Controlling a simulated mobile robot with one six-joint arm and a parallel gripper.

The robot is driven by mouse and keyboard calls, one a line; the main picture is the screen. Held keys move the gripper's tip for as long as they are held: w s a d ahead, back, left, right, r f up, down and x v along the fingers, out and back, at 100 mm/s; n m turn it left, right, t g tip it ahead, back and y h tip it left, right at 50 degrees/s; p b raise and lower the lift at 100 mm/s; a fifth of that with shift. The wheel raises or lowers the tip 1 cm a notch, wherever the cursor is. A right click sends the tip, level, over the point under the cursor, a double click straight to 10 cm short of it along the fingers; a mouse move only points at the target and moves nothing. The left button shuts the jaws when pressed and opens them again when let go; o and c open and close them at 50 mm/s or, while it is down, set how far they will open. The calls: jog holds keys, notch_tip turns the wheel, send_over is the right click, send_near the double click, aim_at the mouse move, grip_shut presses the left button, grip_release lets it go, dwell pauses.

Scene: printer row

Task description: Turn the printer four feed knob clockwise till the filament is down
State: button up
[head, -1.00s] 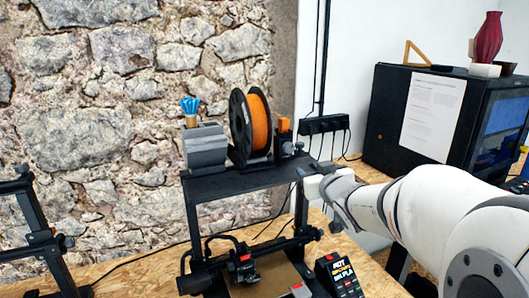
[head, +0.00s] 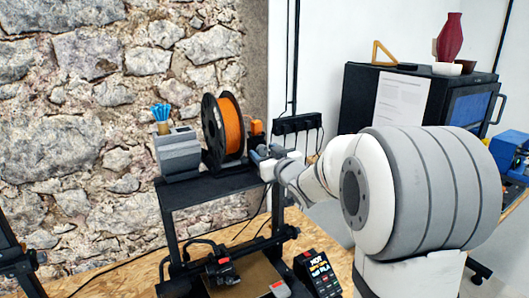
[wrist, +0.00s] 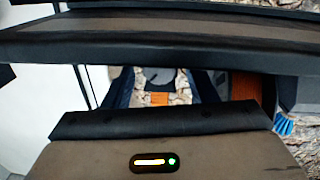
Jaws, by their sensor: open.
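A black-framed printer (head: 215,184) stands on the wooden bench, with an orange filament spool (head: 231,124) on its top bar. A small orange feeder part (head: 255,128) sits just right of the spool. It also shows between the jaws in the wrist view (wrist: 159,98). My gripper (head: 262,157) is open at the right end of the top bar, close to the feeder; whether it touches anything I cannot tell. In the wrist view my open jaws (wrist: 160,85) cross the picture above and below the feeder.
A grey box (head: 178,155) with blue-tipped tools (head: 161,113) stands left of the spool. A display (head: 318,272) stands at the printer's lower right. A black enclosed machine (head: 365,98) stands behind my arm. A stone wall is behind the printer.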

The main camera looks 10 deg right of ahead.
jog(key=shift+c, duration=0.4)
jog(key=c, duration=0.9)
jog(key=shift+m, duration=0.4)
jog(key=m+p, duration=0.1)
jog(key=m, duration=0.2)
jog(key=shift+r, duration=0.1)
jog(key=shift+m+p, duration=0.7)
jog(key=shift+m, duration=0.3)
jog(key=shift+d, duration=0.1)
jog(key=o, duration=1)
